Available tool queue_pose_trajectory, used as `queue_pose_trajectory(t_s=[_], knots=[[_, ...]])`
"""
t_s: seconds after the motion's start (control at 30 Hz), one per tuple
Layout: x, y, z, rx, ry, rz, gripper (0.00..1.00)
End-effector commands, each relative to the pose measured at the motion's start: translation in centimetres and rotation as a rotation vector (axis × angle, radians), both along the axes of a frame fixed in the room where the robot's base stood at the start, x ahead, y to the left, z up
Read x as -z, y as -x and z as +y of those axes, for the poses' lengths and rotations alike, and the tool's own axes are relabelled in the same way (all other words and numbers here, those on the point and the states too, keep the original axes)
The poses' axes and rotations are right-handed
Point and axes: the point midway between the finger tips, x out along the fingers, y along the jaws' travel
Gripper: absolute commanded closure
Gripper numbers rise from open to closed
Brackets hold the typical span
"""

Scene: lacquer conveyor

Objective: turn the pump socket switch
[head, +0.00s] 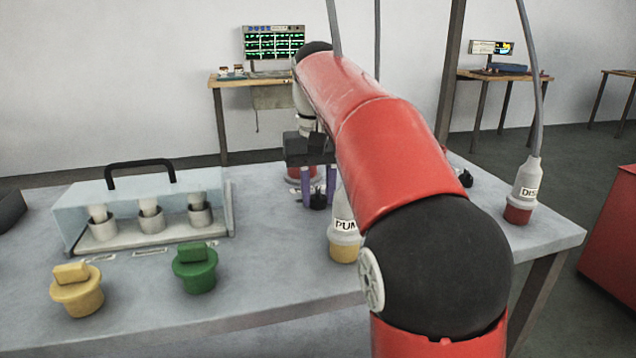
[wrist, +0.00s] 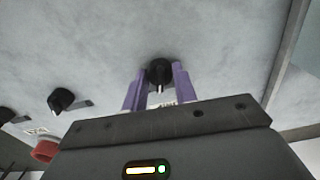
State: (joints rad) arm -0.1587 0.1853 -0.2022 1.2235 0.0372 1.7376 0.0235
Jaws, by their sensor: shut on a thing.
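My gripper (head: 318,188) reaches down over the grey table, its purple fingers on either side of a small black rotary switch (head: 319,201). In the wrist view my gripper (wrist: 158,84) is shut on this black switch (wrist: 159,69), whose pale pointer mark faces the gripper body. A label by the switch is mostly hidden between the fingers and unreadable. The plug marked "PUM" (head: 345,222), its last letters hidden by my arm, stands upright in a yellow socket (head: 344,253) in front of the gripper. I cannot tell from the labels which switch belongs to it.
A second black switch (wrist: 61,100) and a red socket (wrist: 45,150) lie left in the wrist view. A plug marked "DIS" (head: 526,185) stands at the table's right. A handled case (head: 100,197), a yellow cap (head: 77,292) and a green cap (head: 195,270) stand left.

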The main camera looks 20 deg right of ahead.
Motion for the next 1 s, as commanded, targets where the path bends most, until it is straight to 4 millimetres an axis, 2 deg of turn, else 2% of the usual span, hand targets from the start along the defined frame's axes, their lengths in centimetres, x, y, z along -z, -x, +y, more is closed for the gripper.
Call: queue_pose_trajectory(t_s=[0.6, 1.0], knots=[[-0.1, -0.07, -0.01, -0.564, 0.0, -0.006, 0.95], [-0.12, -0.08, 0.03, -0.799, 0.001, -0.006, 0.95]])
